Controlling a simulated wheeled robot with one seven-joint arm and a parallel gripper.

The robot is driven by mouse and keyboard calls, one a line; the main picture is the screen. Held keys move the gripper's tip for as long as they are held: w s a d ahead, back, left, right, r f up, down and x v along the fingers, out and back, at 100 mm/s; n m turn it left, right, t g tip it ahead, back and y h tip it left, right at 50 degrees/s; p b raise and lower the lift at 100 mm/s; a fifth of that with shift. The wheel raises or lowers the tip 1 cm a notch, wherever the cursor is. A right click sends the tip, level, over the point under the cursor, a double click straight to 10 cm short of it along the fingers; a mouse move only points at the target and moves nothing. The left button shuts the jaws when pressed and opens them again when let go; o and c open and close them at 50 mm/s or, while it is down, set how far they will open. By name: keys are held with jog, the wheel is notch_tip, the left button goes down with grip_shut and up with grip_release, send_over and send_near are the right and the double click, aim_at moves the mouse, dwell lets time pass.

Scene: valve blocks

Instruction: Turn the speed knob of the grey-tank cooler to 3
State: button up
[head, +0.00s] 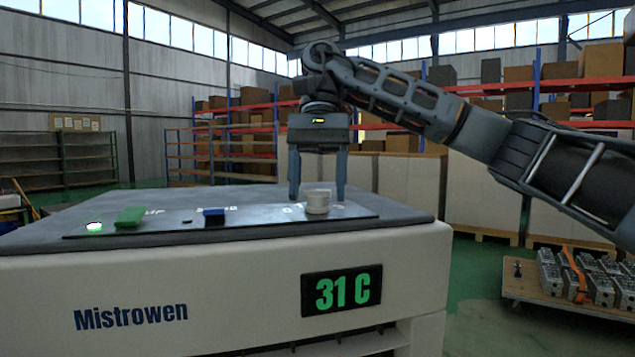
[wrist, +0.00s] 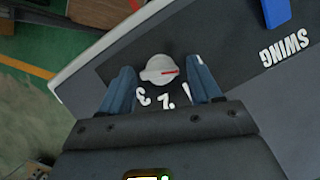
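The speed knob (head: 318,202) is a white round knob on the right part of the dark control panel (head: 255,222) on top of the cooler (head: 240,275). In the wrist view the knob (wrist: 157,64) has a red pointer line toward the picture's right. White digits 3, 2 and what looks like 1 lie below it, partly covered by my gripper. My gripper (head: 318,192) points down with its fingers apart, above and around the knob. In the wrist view my gripper (wrist: 162,76) has one finger on each side of the knob, with visible gaps. The cooler's tank is not clearly visible.
On the panel are a green switch (head: 130,216), a blue switch (head: 214,215) and a lit green lamp (head: 94,227). A pallet with metal valve blocks (head: 585,278) stands at right. Shelves with boxes stand behind.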

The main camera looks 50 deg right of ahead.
jog(key=shift+o, duration=0.4)
jog(key=v, duration=0.7)
jog(key=shift+r, duration=0.35)
